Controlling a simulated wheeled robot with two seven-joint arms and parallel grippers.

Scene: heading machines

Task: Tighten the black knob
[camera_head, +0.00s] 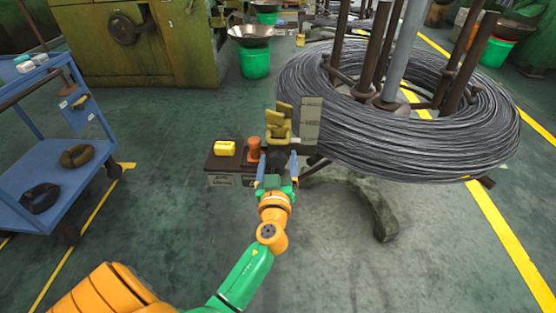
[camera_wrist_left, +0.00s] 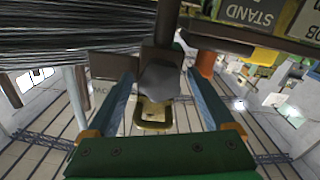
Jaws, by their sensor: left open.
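The black knob (camera_wrist_left: 159,81) shows in the left wrist view as a dark, lobed knob on a bracket. In the head view a dark shape that looks like the knob (camera_head: 280,158) is just beyond the fingers of my left gripper (camera_head: 276,168), partly hidden by them. In the left wrist view my left gripper (camera_wrist_left: 160,85) is open, with one blue-grey finger on each side of the knob. A gap shows between the knob and each finger, so it is not clamped. How deep the knob lies between the fingers is hard to tell. My right gripper is not in view.
A large wire coil (camera_head: 420,125) on a stand is close at right. A yellow part (camera_head: 279,122) and a grey plate (camera_head: 312,125) rise behind the knob. A dark box (camera_head: 222,164) with a yellow item is at left. A blue cart (camera_head: 50,180) stands far left.

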